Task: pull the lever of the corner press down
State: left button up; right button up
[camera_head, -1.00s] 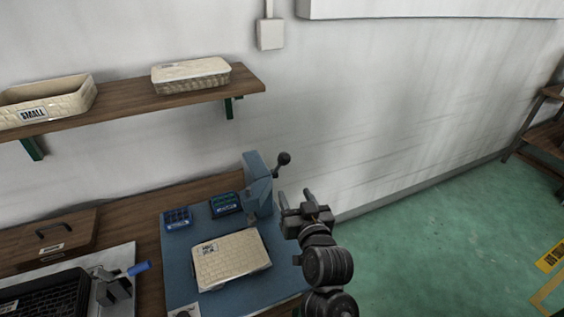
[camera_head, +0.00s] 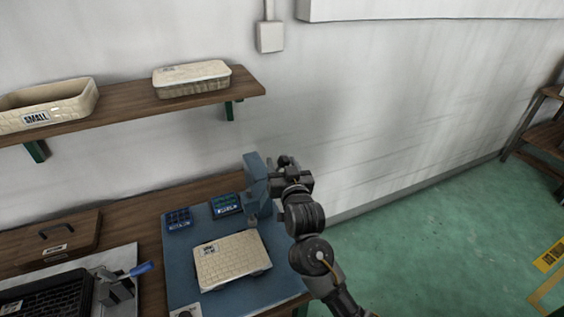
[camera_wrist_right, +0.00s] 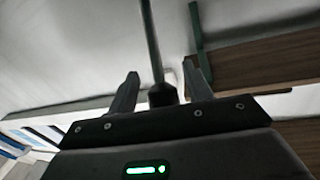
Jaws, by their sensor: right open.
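The blue-grey corner press (camera_head: 257,185) stands at the back right corner of the blue board on the bench. My right gripper (camera_head: 284,163) is at the press's right side, up at the height of the lever, and covers most of the lever in the head view. In the right wrist view the lever (camera_wrist_right: 151,42) is a thin dark rod ending in a dark knob. The knob lies between the two spread fingers of my right gripper (camera_wrist_right: 162,85), close to the palm. The fingers are open, with no clear grip on it. My left gripper is out of view.
A cream woven-look panel (camera_head: 232,260) lies on the blue board (camera_head: 182,268), with small blue trays (camera_head: 227,204) behind it. A shelf (camera_head: 130,103) with cream baskets is above left. A clamp with a blue handle (camera_head: 142,268) stands left.

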jog(key=shift+w, duration=0.3)
